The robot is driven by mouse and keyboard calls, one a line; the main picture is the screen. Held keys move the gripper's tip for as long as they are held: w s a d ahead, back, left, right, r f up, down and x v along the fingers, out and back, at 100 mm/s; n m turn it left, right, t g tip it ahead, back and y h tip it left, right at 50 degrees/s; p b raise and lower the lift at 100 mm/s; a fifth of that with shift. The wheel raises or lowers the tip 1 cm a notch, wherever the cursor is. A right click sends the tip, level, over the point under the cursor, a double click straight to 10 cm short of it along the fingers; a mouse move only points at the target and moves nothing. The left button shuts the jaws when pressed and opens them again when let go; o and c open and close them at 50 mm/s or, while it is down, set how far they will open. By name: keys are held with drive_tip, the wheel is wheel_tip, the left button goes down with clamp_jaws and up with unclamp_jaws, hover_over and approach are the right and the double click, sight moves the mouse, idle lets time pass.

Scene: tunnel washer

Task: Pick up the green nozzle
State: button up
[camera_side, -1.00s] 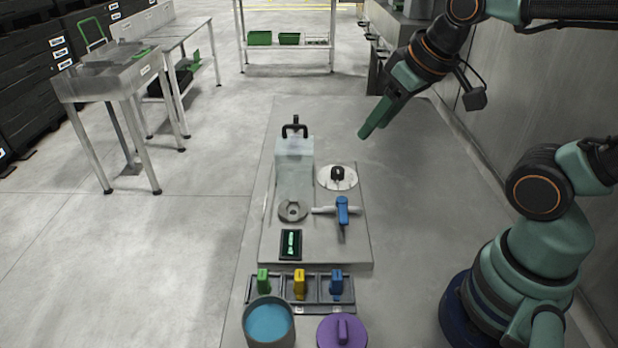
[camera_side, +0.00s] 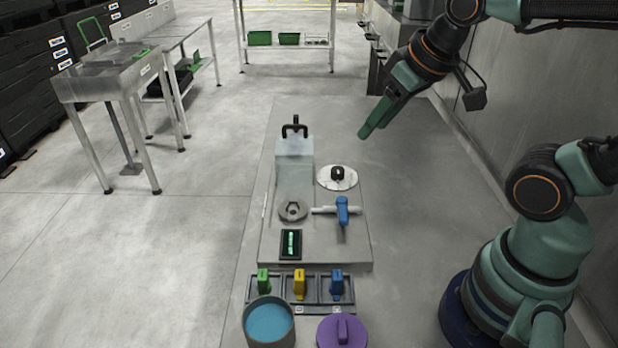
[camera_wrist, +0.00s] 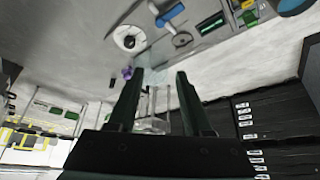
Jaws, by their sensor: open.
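The green nozzle (camera_side: 263,281) stands upright in the left slot of a dark rack (camera_side: 319,289) near the front of the table, with a yellow nozzle (camera_side: 299,284) and a blue nozzle (camera_side: 336,282) in the slots beside it. My gripper (camera_side: 372,130) hangs over the far right part of the table, well apart from the rack. In the wrist view my gripper (camera_wrist: 153,80) shows two separated fingers with nothing held between them. A green nozzle also shows small at the top right of the wrist view (camera_wrist: 247,4).
A blue-filled pot (camera_side: 268,322) and a purple lid (camera_side: 342,333) stand in front of the rack. Behind it are a green-lit display (camera_side: 290,244), a blue-handled valve (camera_side: 342,211), a clear box (camera_side: 294,165) and a round white plate (camera_side: 337,177).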

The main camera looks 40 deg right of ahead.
drive_tip(key=shift+o, duration=0.6)
drive_tip(key=n+g, duration=0.6)
drive_tip(key=n, duration=2.1)
hover_over(262, 274)
wheel_tip(262, 274, down, 11)
wheel_tip(262, 274, down, 12)
